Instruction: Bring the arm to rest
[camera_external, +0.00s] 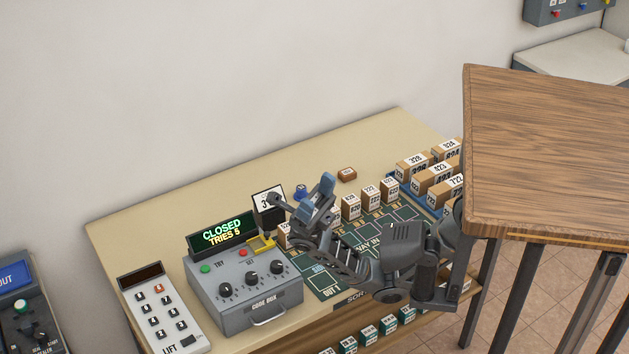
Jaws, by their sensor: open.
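My gripper (305,205) is open and shows no object between its fingers. It is above the beige table (140,210), to the right of the grey code box (240,285) and over the left part of the green sorting mat (325,285). My dark arm reaches in from the right and partly covers the mat. The wooden table at the right hides part of the arm's base side. A small white sign (267,201) stands just left of my gripper, partly covered by it.
The code box display (222,232) reads "CLOSED TRIES 5". A keypad marked LIFT (165,310) lies at the front left. Several numbered boxes (369,196) stand along the mat, and more (411,165) at the right. A tall wooden table (545,150) blocks the right side.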

